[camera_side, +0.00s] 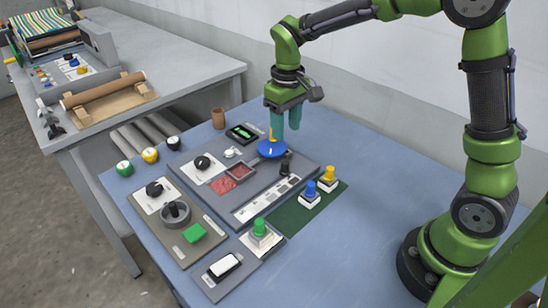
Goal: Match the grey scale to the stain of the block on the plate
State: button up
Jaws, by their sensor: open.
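My gripper (282,122) has teal fingers. It is open above a blue round dish-like part (271,149) with a yellow upright piece on it. I cannot tell whether a finger touches the yellow piece. On the grey panel is a dark-framed window with a reddish mottled patch (222,185) and a second reddish patch beside it (240,171); which is the block on the plate is unclear. A pale strip with grey steps (267,201), seemingly the grey scale, runs along the panel's front right. A dark knob (285,164) stands at its far end. Its reading is too small to tell.
A black dial (202,162) and a lit green display (242,132) are on and behind the panel. Blue (311,190), yellow (328,175) and green (260,228) buttons stand in front. A brown cup (218,118) stands behind. The blue table is clear at right.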

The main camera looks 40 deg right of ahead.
aim_at(285, 162)
notch_tip(285, 162, down, 12)
jog(key=shift+r, duration=0.1)
jog(key=shift+c, duration=0.2)
grip_shut()
dwell(0.4)
